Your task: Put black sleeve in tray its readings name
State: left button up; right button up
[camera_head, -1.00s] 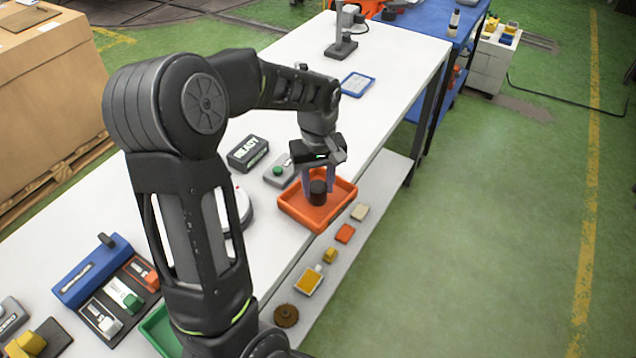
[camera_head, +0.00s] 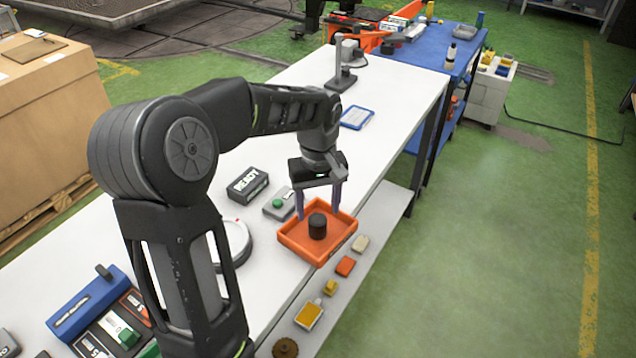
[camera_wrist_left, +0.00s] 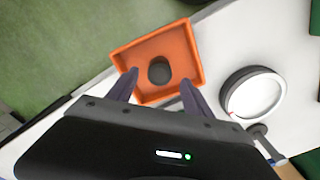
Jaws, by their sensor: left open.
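The black sleeve (camera_head: 318,226) is a short dark cylinder standing upright in the orange tray (camera_head: 290,248) at the table's right edge. In the left wrist view the sleeve (camera_wrist_left: 159,70) sits near the middle of the tray (camera_wrist_left: 192,58). My left gripper (camera_head: 320,212) is open, its fingers spread either side of the sleeve and apart from it. In the left wrist view the fingertips (camera_wrist_left: 158,78) also show a gap around it. A display box reading "READY" (camera_head: 248,185) stands left of the tray. My right gripper is not in view.
A grey box with a green button (camera_head: 279,203) stands close behind the tray. A round white-topped dial (camera_head: 236,243) is to its left, partly behind my arm. Small coloured parts (camera_head: 345,266) lie on the lower shelf. The table beyond the tray is mostly clear.

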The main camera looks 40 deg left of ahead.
aim_at(318, 220)
pick_arm(q)
notch_tip(318, 220, up, 8)
dwell(1.0)
jog(key=w+d+f+m+t+h, duration=0.2)
jog(key=w+d+f+m+t, duration=0.35)
jog(key=w+d+f, duration=0.55)
jog(key=s+d+f+m, duration=0.15)
jog(key=d+f, duration=0.35)
jog(key=f, duration=0.5)
jog(key=s+d+f+m+g+h, duration=0.1)
jog(key=s+d+f, duration=0.6)
jog(key=s+f, duration=0.3)
jog(key=s+d+f+g, duration=0.2)
jog(key=s+d+f, duration=0.1)
jog(key=s, duration=0.5)
jog(key=s+d+f+g+h, duration=0.1)
jog(key=s+d+f+g, duration=0.1)
jog(key=s+f, duration=0.4)
jog(key=shift+s+d+m, duration=0.4)
jog(key=shift+s+d, duration=0.5)
jog(key=shift+s, duration=0.3)
jog(key=shift+f, duration=0.1)
